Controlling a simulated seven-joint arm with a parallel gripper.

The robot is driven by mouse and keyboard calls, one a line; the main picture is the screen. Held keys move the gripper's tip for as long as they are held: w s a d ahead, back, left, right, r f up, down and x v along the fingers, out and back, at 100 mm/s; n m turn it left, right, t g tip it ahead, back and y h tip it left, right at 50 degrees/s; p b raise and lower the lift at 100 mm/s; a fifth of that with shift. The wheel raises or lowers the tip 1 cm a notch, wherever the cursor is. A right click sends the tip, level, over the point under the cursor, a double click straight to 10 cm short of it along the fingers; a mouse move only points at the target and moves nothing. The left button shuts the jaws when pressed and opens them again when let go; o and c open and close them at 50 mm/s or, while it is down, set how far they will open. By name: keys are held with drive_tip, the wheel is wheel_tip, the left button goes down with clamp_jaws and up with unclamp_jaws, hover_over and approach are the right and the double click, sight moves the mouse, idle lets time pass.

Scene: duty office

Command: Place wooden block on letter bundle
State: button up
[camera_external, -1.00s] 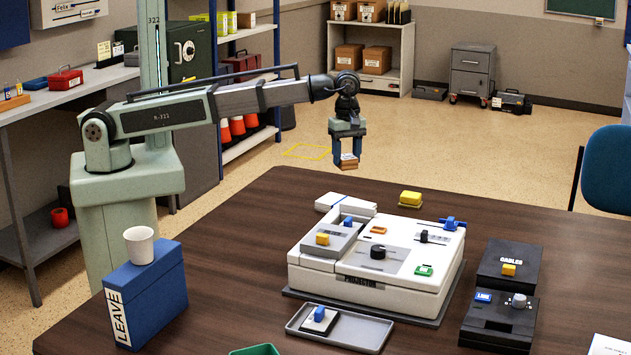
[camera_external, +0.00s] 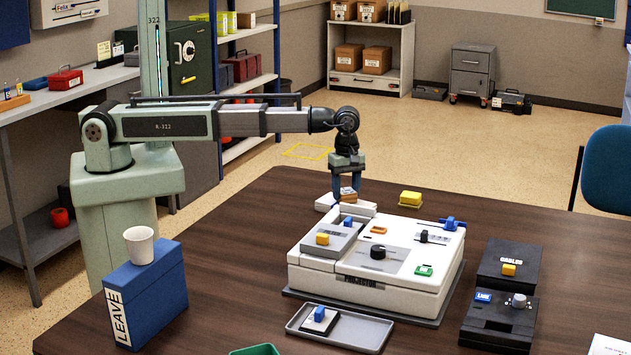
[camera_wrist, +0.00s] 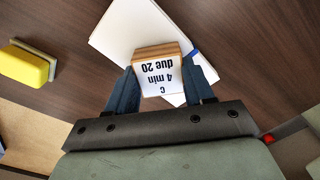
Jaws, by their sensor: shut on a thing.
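My gripper (camera_external: 348,190) is shut on a small wooden block (camera_external: 348,194) with a white printed label on top. The block also shows between my fingers (camera_wrist: 160,85) in the wrist view, its label reading upside down. The letter bundle (camera_external: 330,203) is a white stack on the table behind the projector. In the wrist view the bundle (camera_wrist: 125,30) lies beneath and beyond the block. The block overlaps the bundle in both views. I cannot tell whether they touch.
A large white projector (camera_external: 300,262) with knobs and buttons stands just in front of the bundle. Bare brown table (camera_external: 250,240) lies to the left.

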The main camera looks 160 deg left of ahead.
sight(346, 191)
drive_tip(key=shift+f, duration=0.15)
drive_tip(key=o, duration=1)
drive_tip(key=shift+o, duration=0.2)
wheel_tip(346, 191, up, 12)
idle(0.8)
